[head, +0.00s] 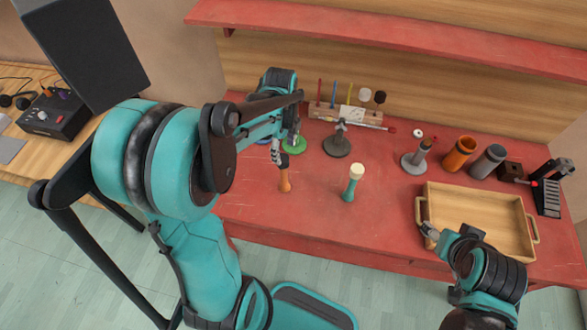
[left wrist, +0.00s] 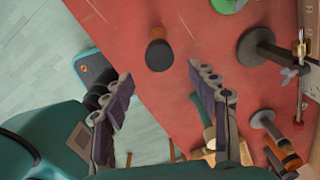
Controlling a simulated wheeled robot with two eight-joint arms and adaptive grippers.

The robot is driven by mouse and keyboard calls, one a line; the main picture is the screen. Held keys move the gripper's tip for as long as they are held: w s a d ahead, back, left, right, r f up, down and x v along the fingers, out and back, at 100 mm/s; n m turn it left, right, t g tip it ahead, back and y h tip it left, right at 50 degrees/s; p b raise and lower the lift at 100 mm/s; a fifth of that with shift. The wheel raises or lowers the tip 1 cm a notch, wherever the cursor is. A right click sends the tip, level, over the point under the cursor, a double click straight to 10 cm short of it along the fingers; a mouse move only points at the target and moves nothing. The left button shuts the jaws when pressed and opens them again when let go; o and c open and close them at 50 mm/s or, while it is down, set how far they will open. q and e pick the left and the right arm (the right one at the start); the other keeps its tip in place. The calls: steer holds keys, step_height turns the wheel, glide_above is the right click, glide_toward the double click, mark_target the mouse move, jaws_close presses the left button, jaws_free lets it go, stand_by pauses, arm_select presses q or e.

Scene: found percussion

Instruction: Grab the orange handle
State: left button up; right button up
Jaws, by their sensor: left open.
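The orange handle (head: 285,181) stands upright on the red table, with a dark top. In the left wrist view the orange handle (left wrist: 159,55) is seen from above as a dark round top with an orange-brown rim, just beyond the gap between the fingertips. My left gripper (head: 280,151) is open and empty, close above the handle in the head view. In the left wrist view its two fingers (left wrist: 160,76) are spread wide. My right gripper (head: 430,232) is at the near left edge of the wooden tray; its jaw opening is unclear.
A teal handle with a cream top (head: 353,181) stands to the right. A dark stand (head: 337,145) and a green disc (head: 294,143) are behind. The wooden tray (head: 428,205) is at right, with an orange cup (head: 459,153) and grey cup (head: 488,161) behind it.

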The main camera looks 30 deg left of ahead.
mark_target(283, 158)
arm_select(q)
steer(key=shift+w+a+m, duration=0.15)
steer(key=shift+w+m, duration=0.05)
steer(key=shift+m, duration=0.1)
steer(key=shift+f, duration=0.45)
steer(key=f, duration=0.2)
steer(key=f+b, duration=0.1)
steer(key=f, duration=0.4)
steer(key=shift+a+b, duration=0.3)
steer(key=shift+b, duration=0.1)
steer(key=shift+s, duration=0.1)
jaws_close()
